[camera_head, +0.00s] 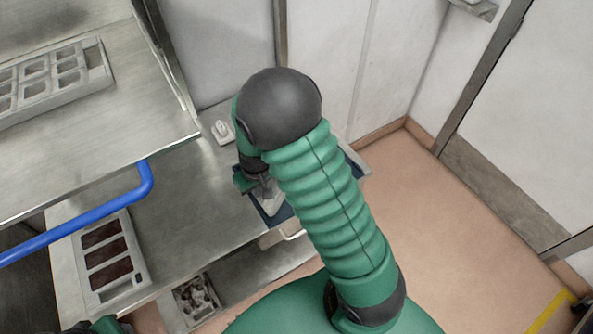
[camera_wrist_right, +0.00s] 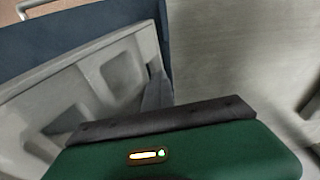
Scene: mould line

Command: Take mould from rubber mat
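A light grey mould (camera_head: 270,203) lies on the dark blue rubber mat (camera_head: 284,213) at the counter's right end, mostly hidden behind my right arm. In the right wrist view the mould (camera_wrist_right: 88,92) fills the left side, showing its raised walls and hollows, with the mat (camera_wrist_right: 75,33) behind it. My right gripper (camera_head: 262,184) is down at the mould. A dark finger (camera_wrist_right: 157,92) shows against the mould's near corner in the wrist view; the other finger and the grip are hidden. My left gripper is not clearly visible; only a bit of green arm shows at the bottom left.
A grey tray with dark red fillings (camera_head: 142,277) sits front left on the steel counter (camera_head: 178,215). A blue rail (camera_head: 100,212) crosses above it. A many-pocket mould (camera_head: 98,62) lies on the upper shelf. A small white object (camera_head: 222,131) stands behind the mat.

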